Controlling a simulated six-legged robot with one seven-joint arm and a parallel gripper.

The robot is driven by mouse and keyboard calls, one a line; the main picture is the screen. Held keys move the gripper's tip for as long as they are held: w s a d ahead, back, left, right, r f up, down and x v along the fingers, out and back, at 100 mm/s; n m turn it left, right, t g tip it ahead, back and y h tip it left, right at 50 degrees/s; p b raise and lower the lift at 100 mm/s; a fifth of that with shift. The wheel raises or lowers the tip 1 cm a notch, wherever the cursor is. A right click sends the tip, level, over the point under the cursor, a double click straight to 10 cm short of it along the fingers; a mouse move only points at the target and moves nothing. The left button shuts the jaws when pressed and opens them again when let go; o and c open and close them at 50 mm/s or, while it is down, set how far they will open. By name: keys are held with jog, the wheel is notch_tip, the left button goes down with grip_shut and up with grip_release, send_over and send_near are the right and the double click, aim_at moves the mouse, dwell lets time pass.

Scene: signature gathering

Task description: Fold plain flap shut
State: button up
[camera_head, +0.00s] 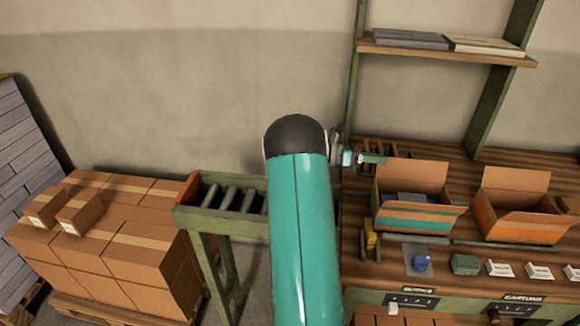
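An open cardboard carton with a teal stripe (412,222) stands on the workbench. Its plain brown back flap (416,173) stands upright, and its front flap (425,207) leans outward. Something grey-blue (412,198) lies inside. A second open carton with orange sides (520,228) stands to its right, with a plain back flap (515,179) also raised. I cannot tell which flap the task names. My gripper (378,158) is just left of the teal-striped carton's back flap, seen side-on. Contact with the flap and the finger gap cannot be made out.
My teal arm crosses the middle and hides part of a roller conveyor (232,200). The bench front holds a blue item on a clear sheet (421,262), a green block (465,264) and white cards (500,269). A shelf (440,50) hangs above. Stacked boxes (125,240) stand left.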

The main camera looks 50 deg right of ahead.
jog(key=v, duration=0.9)
jog(key=w+a+r+m+t, duration=0.1)
jog(key=a+r+t, duration=0.1)
jog(key=a, duration=0.4)
jog(key=w+a+r+m+t+y, duration=0.1)
jog(key=w+a+m+t, duration=0.1)
jog(key=a+t, duration=0.2)
jog(key=w+a+r+m+t+y, duration=0.1)
jog(key=a+r+t, duration=0.1)
jog(key=a, duration=0.8)
jog(key=shift+w+a+r+m+t, duration=0.2)
jog(key=shift+w+r+m+t, duration=0.2)
jog(key=shift+t, duration=0.2)
jog(key=shift+s, duration=0.1)
jog(key=n+g+h, duration=0.2)
jog(key=n+g, duration=0.3)
jog(key=g, duration=0.4)
send_near(395, 159)
jog(key=x, duration=1)
jog(key=shift+f, duration=0.2)
jog(key=shift+c, duration=0.3)
